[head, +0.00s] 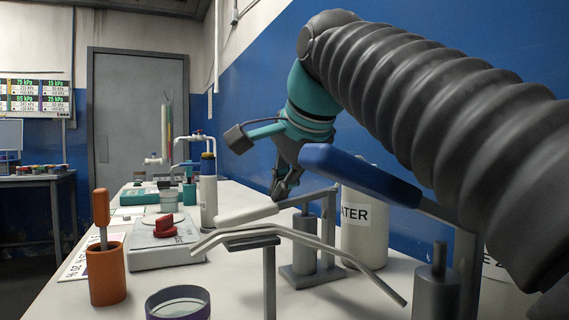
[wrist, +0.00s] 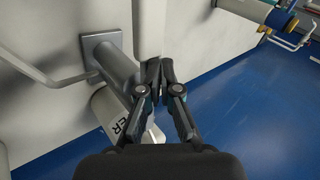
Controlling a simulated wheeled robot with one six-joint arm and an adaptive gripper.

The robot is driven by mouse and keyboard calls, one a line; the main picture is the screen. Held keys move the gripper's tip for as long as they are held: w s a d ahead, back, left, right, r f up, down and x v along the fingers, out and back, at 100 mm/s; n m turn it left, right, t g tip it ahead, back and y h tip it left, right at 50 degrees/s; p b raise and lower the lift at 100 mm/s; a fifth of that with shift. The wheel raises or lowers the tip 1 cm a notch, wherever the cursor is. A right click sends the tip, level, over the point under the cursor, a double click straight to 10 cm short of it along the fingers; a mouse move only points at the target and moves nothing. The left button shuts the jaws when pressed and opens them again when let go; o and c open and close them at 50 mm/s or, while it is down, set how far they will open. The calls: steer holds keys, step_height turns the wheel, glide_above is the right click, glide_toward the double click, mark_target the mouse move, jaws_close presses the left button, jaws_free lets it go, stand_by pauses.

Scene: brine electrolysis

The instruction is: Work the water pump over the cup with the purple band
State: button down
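The water pump (head: 305,245) is a grey cylinder on a square base in front of the white container labelled WATER (head: 362,238). Its lever has a white grip (head: 247,215) pointing left. The pump body (wrist: 118,68) and white grip (wrist: 149,28) show in the wrist view. My gripper (head: 283,188) is behind and above the lever; in the wrist view its fingers (wrist: 160,72) meet close to the grip's end. They look shut with nothing between them; contact with the grip is unclear. The cup with the purple band (head: 178,303) is at the front edge, partly cut off.
A bent pale tube (head: 335,255) on a stand crosses in front of the pump. A blue-gripped lever (head: 360,175) is at the right. An orange holder (head: 106,275) and a grey device with a red knob (head: 165,226) stand left. The blue wall is close behind.

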mark_target(291, 197)
steer(key=shift+w+f, duration=0.1)
steer(key=shift+f, duration=0.1)
steer(key=shift+w+d+r+p, duration=0.15)
steer(key=shift+w+r+p, duration=0.25)
steer(key=shift+p, duration=0.4)
steer(key=shift+s+r+p, duration=0.2)
steer(key=shift+r+p, duration=0.4)
steer(key=shift+r, duration=0.1)
steer(key=shift+d+r+p, duration=0.15)
steer(key=shift+r+p, duration=0.4)
steer(key=shift+r, duration=0.05)
steer(key=shift+w+d+r, duration=0.1)
steer(key=shift+r, duration=0.15)
steer(key=shift+w+d+r+p, duration=0.3)
steer(key=shift+w+d+p, duration=0.15)
steer(key=shift+p, duration=0.2)
steer(key=shift+w+r+p, duration=0.15)
steer(key=shift+r+p, duration=0.8)
steer(key=shift+p, duration=0.1)
steer(key=shift+d+r, duration=0.1)
steer(key=shift+d, duration=0.05)
